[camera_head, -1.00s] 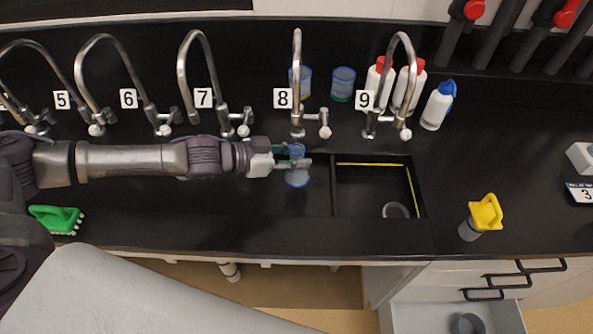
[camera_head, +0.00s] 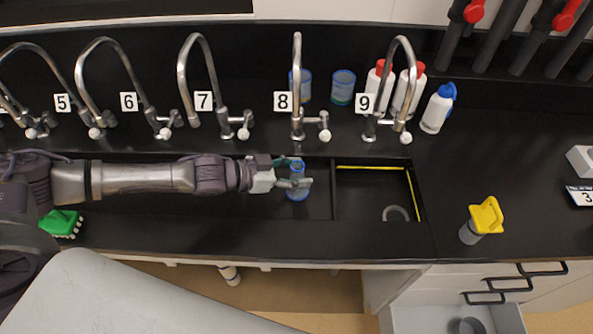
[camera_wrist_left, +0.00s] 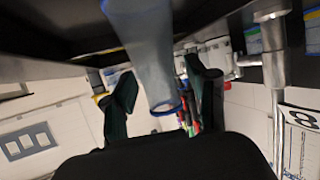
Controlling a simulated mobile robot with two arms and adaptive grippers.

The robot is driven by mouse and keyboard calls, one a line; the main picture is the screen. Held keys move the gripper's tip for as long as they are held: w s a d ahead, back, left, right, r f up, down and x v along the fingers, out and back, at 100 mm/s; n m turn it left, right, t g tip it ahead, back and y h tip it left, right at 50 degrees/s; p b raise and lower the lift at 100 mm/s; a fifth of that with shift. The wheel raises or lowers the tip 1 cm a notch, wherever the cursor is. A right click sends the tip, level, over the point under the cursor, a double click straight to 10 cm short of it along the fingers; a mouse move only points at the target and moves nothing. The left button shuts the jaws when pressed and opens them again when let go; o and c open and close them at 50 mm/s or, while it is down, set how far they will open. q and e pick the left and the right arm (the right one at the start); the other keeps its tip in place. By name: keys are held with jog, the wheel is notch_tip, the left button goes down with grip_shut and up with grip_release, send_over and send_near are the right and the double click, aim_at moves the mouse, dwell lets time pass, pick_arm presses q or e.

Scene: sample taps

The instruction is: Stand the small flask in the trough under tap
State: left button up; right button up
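The small flask (camera_head: 297,191), clear blue with a darker blue rim, is upright over the trough (camera_head: 240,226), in front of tap 8 (camera_head: 297,70) and just left of the divider. I cannot tell whether its base touches the trough floor. My left gripper (camera_head: 296,183) comes in from the left with its fingers around the flask's neck. My right gripper is not in view.
Taps 5, 6, 7 and 9 (camera_head: 402,80) line the back of the counter. Blue cups (camera_head: 343,86) and bottles (camera_head: 437,108) stand behind. A basin with a ring (camera_head: 395,213) lies right of the divider. A yellow-topped object (camera_head: 486,215) stands right; a green brush (camera_head: 60,223) left.

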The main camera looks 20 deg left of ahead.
pick_arm(q)
jog(key=v, duration=1.2)
jog(key=shift+r, duration=0.2)
